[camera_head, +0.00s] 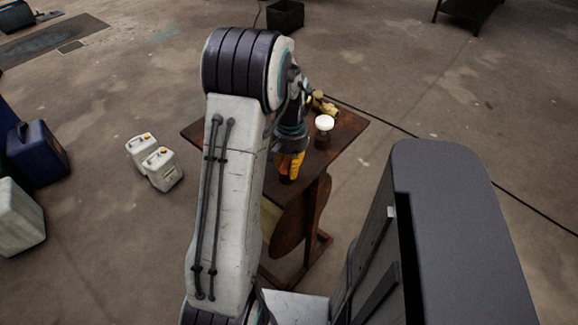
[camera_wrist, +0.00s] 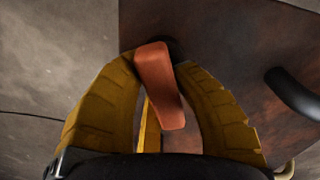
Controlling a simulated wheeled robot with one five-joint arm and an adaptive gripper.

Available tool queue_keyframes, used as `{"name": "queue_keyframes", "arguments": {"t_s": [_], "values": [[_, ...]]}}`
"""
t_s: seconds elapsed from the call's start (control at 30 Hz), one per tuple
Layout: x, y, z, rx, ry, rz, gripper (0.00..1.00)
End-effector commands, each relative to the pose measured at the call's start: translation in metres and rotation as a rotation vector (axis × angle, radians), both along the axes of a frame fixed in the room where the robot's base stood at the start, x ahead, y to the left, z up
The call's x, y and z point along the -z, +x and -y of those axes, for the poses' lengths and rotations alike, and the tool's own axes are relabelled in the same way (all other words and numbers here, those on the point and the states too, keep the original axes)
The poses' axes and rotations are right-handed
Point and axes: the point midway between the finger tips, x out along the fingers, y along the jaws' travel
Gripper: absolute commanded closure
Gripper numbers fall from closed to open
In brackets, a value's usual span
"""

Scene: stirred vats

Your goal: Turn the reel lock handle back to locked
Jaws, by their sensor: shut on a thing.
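The reel lock handle (camera_wrist: 162,90) shows in the wrist view as an orange-red lever, running from a dark round pivot at the top down toward the palm. My gripper (camera_wrist: 157,68) has its yellow fingers on both sides of the lever and is shut on it. In the head view my gripper (camera_head: 290,165) points down at the brown stand (camera_head: 345,128), and my arm hides part of the stand. The handle cannot be made out there. A round brown disc (camera_head: 300,222), apparently the reel, stands upright under the top.
A white-capped jar (camera_head: 324,124) and a brass-coloured fitting (camera_head: 322,104) sit on the stand close to my gripper. A dark rounded bar (camera_wrist: 293,92) is at the right in the wrist view. White canisters (camera_head: 162,168) stand on the floor at left. A cable crosses the floor.

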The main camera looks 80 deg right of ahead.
Motion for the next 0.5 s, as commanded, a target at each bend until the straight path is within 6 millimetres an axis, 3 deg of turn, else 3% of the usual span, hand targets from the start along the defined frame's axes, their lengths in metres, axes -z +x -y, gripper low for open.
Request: {"name": "queue_keyframes", "arguments": {"t_s": [0.5], "values": [[-0.001,-0.0033,-0.0021,0.358,-0.005,0.001,1.0]]}}
